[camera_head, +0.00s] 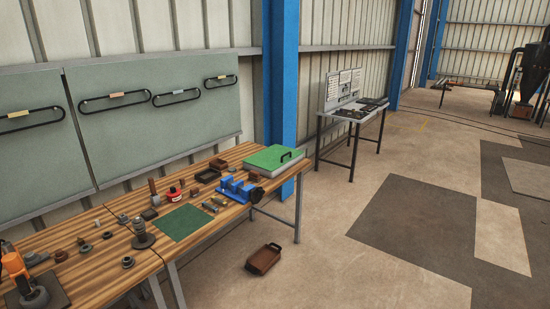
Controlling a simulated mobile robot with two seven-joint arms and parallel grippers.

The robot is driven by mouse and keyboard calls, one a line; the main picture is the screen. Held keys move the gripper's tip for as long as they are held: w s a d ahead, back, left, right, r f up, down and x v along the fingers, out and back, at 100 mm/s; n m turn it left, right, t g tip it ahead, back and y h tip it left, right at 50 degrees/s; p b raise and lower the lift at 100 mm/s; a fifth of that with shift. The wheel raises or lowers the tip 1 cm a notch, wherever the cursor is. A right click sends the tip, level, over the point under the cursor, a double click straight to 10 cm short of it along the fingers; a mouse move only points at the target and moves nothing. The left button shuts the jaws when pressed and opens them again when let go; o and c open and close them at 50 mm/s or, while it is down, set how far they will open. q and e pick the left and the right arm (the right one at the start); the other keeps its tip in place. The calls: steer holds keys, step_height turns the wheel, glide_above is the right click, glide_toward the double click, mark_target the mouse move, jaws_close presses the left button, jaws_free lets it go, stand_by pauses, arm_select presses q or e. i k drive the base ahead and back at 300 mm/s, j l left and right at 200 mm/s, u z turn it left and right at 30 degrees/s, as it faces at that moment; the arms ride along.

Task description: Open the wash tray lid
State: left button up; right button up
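The wash tray (272,169) stands at the far right end of the wooden workbench. Its flat green lid (270,157) lies over the top and looks shut. A black bar handle (286,156) stands up from the lid near its right side. The inside of the tray is hidden. Neither of my grippers is in view.
A blue vise (235,189) sits on the workbench (183,253) in front of the tray. Small parts and a green mat (182,222) lie nearer. A brown bin (263,258) is on the floor. A blue column (282,90) rises behind. Floor to the right is open.

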mark_target(270, 159)
steer(key=i+z, duration=0.3)
steer(key=i, duration=0.95)
steer(key=i+l+u, duration=0.1)
steer(key=i+u, duration=0.15)
steer(key=i, duration=0.35)
steer(key=i+l+u, duration=0.25)
steer(key=i, duration=0.35)
steer(key=i+l+u, duration=0.3)
steer(key=i, duration=0.3)
steer(key=i+l+u, duration=0.25)
steer(key=i+l, duration=0.2)
steer(key=i+l+u, duration=0.55)
steer(key=l, duration=0.25)
steer(key=i+l+u, duration=0.3)
steer(key=l, duration=0.2)
